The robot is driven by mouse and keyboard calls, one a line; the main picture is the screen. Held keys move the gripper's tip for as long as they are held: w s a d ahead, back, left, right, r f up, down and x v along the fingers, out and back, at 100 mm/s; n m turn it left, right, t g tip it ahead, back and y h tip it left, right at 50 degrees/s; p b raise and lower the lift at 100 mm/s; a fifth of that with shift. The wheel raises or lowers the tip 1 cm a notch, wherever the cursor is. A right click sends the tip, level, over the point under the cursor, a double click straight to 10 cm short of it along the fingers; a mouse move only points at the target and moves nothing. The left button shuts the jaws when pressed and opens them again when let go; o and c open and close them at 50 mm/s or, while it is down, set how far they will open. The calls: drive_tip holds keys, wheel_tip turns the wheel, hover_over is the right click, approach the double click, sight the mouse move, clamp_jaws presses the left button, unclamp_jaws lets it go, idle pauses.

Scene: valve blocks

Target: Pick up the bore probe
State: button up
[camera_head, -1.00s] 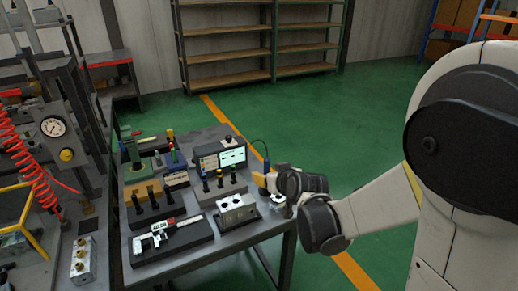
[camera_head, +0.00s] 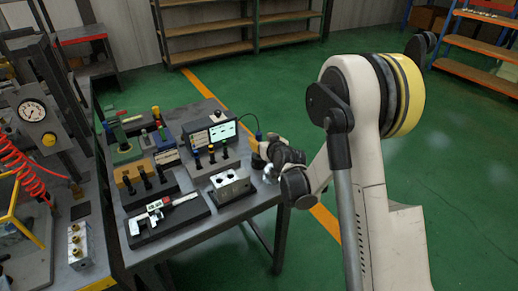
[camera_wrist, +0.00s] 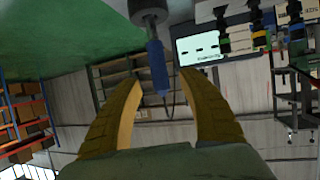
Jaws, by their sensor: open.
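The bore probe shows in the wrist view as a blue handle (camera_wrist: 157,68) below a dark grey cylindrical body, with a thin cable. In the head view its blue top (camera_head: 258,137) and cable show at the right end of the table, by the display box. My gripper (camera_wrist: 160,80) is open, its two yellow fingers on either side of the blue handle in the wrist picture. I see no contact, and cannot tell the depth between them. In the head view my gripper (camera_head: 258,158) is at the table's right edge, hiding the probe's lower part.
The display box (camera_head: 211,134) stands behind a grey block with dark-handled plugs (camera_head: 213,166). A metal valve block (camera_head: 231,185) is close left of my wrist. A caliper (camera_head: 165,212) lies at the table's front. Green floor is open to the right.

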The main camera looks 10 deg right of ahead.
sight(260, 138)
drive_tip(key=x, duration=0.3)
drive_tip(key=shift+w+f+b, duration=0.15)
drive_tip(key=shift+b, duration=0.2)
clamp_jaws()
